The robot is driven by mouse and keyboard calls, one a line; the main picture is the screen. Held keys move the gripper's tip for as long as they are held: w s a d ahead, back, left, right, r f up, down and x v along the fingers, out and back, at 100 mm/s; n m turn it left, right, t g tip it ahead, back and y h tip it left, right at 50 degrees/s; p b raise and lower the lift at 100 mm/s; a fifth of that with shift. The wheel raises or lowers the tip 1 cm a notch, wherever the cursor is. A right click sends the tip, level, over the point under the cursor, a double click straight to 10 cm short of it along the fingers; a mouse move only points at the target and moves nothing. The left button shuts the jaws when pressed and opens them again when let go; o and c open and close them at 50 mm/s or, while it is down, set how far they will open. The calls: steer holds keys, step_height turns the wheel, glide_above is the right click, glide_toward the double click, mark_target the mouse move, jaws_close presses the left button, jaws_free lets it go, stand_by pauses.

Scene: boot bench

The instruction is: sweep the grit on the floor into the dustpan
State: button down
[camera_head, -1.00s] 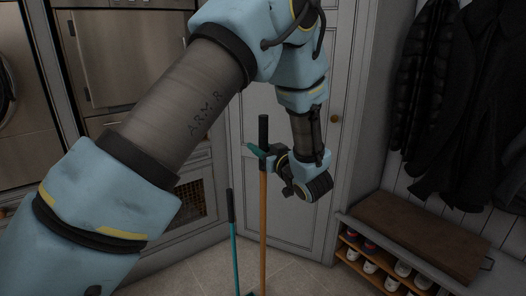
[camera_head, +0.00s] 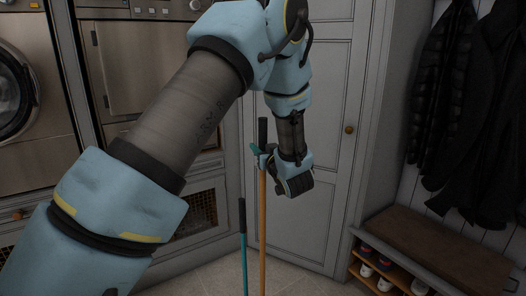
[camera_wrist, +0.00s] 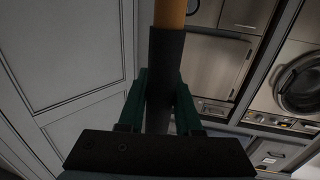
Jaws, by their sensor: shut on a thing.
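My gripper (camera_head: 259,158) is shut on a long upright pole (camera_head: 262,225) with a wooden shaft and a black top grip (camera_head: 262,131). In the wrist view, my gripper's teal fingers (camera_wrist: 160,85) stand on either side of the black grip (camera_wrist: 165,55), with the orange-brown wood (camera_wrist: 170,12) beyond it. A thinner teal pole (camera_head: 244,255) with a black grip stands just left of the wooden one, apart from my gripper. The lower ends of both poles are out of view, so I cannot tell which belongs to the dustpan. No grit or pan shows.
A bench (camera_head: 440,245) with shoes below stands at the right, under dark hanging coats (camera_head: 465,110). A closed grey cupboard door (camera_head: 315,120) is behind my gripper. Built-in appliances (camera_head: 125,65) stand at the left. A little tiled floor (camera_head: 215,275) shows at the bottom.

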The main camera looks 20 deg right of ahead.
mark_target(266, 137)
steer(key=shift+w+r, duration=0.2)
steer(key=shift+r, duration=0.05)
steer(key=shift+s+d+r+p, duration=0.15)
steer(key=shift+s+r+p, duration=0.45)
steer(key=shift+s+r, duration=0.2)
steer(key=shift+s+d+r+p, duration=0.15)
steer(key=shift+s+r+p, duration=0.5)
steer(key=shift+r, duration=0.2)
steer(key=shift+s+r, duration=0.25)
steer(key=shift+s, duration=0.15)
steer(key=shift+d, duration=0.1)
